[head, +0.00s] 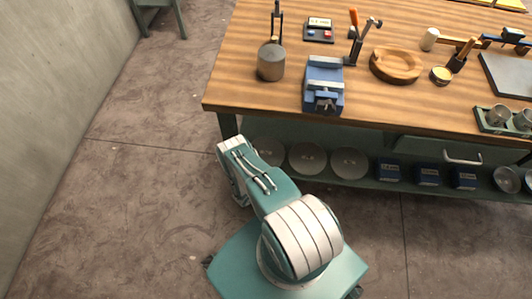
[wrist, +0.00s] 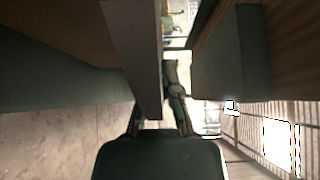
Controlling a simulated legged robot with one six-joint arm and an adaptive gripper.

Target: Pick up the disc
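Several round grey discs lie on the bench's lower shelf, including a left one (head: 268,153), a middle one (head: 308,158) and a right one (head: 349,162). Their small marks are too blurred to read. My arm bends at the left front corner of the bench, by the left disc, and hides my gripper in the head view. In the wrist view my gripper (wrist: 165,100) points past a grey slab (wrist: 140,55). The slab covers part of the left finger. I cannot tell whether it is a disc or the shelf, or whether the fingers touch it.
The wooden bench (head: 225,85) carries a blue vise (head: 323,85), a grey cylinder (head: 271,62) and a wooden bowl (head: 396,64). Blue boxes (head: 427,175) stand on the lower shelf, right of the discs. A drawer with a handle (head: 462,159) hangs above.

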